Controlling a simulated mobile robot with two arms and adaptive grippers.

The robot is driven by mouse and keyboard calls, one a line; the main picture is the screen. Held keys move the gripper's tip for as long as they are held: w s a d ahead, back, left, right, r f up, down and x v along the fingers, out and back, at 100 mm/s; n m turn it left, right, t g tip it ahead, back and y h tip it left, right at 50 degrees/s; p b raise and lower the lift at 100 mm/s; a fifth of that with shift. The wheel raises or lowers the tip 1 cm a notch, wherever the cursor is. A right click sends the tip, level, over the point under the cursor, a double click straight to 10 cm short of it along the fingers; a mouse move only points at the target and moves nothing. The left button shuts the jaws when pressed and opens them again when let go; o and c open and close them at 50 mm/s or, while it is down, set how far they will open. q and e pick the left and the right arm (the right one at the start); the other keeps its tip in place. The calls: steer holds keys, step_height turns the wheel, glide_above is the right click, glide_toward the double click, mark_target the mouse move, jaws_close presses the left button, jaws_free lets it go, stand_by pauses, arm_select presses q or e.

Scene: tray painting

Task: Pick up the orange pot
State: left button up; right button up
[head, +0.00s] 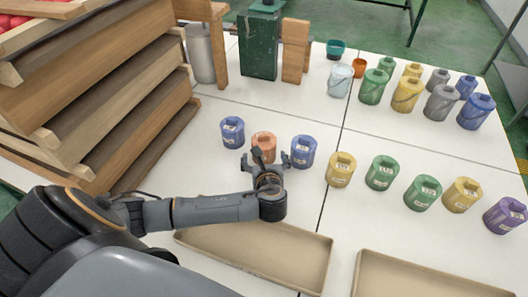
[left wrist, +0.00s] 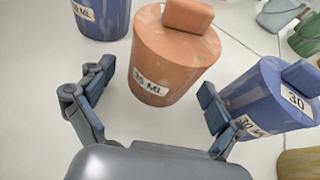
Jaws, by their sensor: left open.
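The orange pot (head: 264,144) stands on the white table between two blue pots in the head view. In the left wrist view the orange pot (left wrist: 176,55) has a label ending in "ML" and a block-shaped knob on top. My left gripper (head: 264,162) is just in front of the orange pot, on its near side. In the left wrist view the fingers of my left gripper (left wrist: 150,100) are spread wide, one to each side of the pot's lower part, with nothing gripped. The right finger is close to the right blue pot (left wrist: 268,97). My right gripper is not in view.
A blue pot (head: 232,132) stands left of the orange one, another blue pot (head: 303,152) right. A yellow pot (head: 340,170) and several others continue the row rightward. Beige trays (head: 258,252) lie at the near side. Stacked wooden crates (head: 90,90) stand left.

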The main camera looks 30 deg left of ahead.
mark_target(265, 151)
arm_select(q)
steer(key=c, duration=1.7)
steer(key=shift+o, duration=0.2)
steer(key=shift+r, duration=0.1)
step_height(265, 151, up, 4)
steer(key=shift+s+d+f, duration=0.1)
steer(key=shift+s+f, duration=0.05)
steer(key=s+r, duration=0.1)
steer(key=r, duration=0.1)
steer(key=s+d+r+p, duration=0.1)
steer(key=s+r, duration=0.1)
steer(key=s+d+r, duration=0.1)
steer(key=shift+s+d+r+p, duration=0.15)
steer(key=shift+r+p, duration=0.15)
steer(key=shift+r, duration=0.1)
steer(key=s+a+v, duration=0.1)
steer(key=v, duration=0.7)
step_height(265, 151, up, 10)
steer(key=p, duration=1.5)
steer(key=shift+s+d+r+p, duration=0.2)
steer(key=shift+s+d+p, duration=0.1)
steer(key=shift+s, duration=0.2)
